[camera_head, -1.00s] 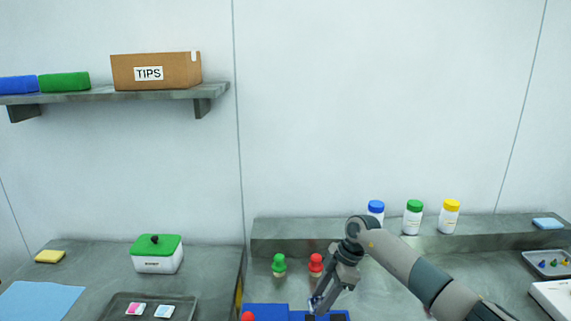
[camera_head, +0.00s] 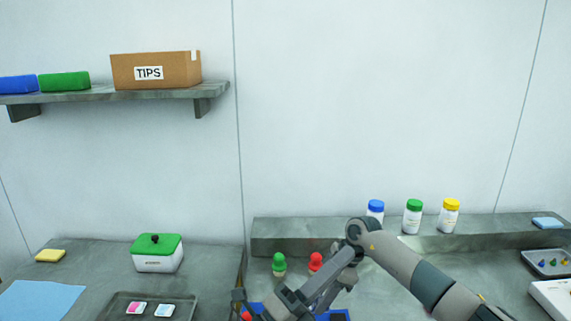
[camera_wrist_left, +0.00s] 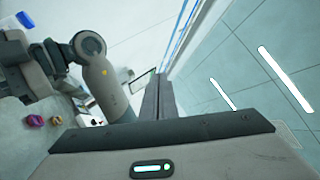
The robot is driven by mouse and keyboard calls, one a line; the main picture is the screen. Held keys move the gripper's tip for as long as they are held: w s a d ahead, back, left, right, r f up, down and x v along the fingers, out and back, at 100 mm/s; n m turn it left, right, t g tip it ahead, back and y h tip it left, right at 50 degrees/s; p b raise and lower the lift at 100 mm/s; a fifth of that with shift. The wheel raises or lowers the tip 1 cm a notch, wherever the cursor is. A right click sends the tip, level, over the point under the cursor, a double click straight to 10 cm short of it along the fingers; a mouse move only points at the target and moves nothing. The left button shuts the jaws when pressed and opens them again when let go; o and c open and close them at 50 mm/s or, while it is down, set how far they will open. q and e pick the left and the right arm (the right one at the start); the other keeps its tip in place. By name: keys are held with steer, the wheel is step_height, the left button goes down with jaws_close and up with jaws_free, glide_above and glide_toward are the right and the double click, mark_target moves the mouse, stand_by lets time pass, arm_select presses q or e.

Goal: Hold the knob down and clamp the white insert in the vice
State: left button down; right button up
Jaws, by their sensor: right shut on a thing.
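My left gripper (camera_head: 350,254) reaches up and right from the bottom edge in the head view, across my right arm. Its two long fingers lie side by side, shut and empty, in the left wrist view (camera_wrist_left: 157,98). My right gripper (camera_head: 317,303) points down, partly hidden behind the left one, over a blue fixture (camera_head: 336,317). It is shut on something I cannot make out. I cannot identify the white insert or the vice jaws.
A green-topped post (camera_head: 279,264) and a red-topped post (camera_head: 315,262) stand just behind the grippers. Bottles with blue (camera_head: 376,207), green (camera_head: 413,217) and yellow (camera_head: 449,217) caps stand on the ledge. A tray (camera_head: 184,298) and a green-lidded box (camera_head: 157,254) are at left.

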arm_select(q)
steer(key=s+d+f+m+g, duration=0.3)
steer(key=s+d+m+g, duration=0.45)
steer(key=m+g, duration=0.8)
step_height(320, 180, down, 8)
steer(key=w+a+f+m+g+y, duration=0.1)
steer(key=a+m+y, duration=0.1)
steer(key=m+y, duration=0.55)
steer(key=w+a+f+m+t+y, duration=0.2)
steer(key=w+a+f+m+y, duration=0.25)
steer(key=w+a+y, duration=0.6)
steer(key=w+a, duration=0.1)
steer(key=a, duration=0.3)
steer(key=w+a+r+t+y, duration=0.1)
steer(key=w+a, duration=0.1)
steer(key=a, duration=0.3)
steer(key=w+a+r+t+y, duration=0.1)
steer(key=w+a, duration=0.1)
steer(key=a, duration=0.3)
steer(key=shift+w+r, duration=0.1)
steer(key=shift+f, duration=1.1)
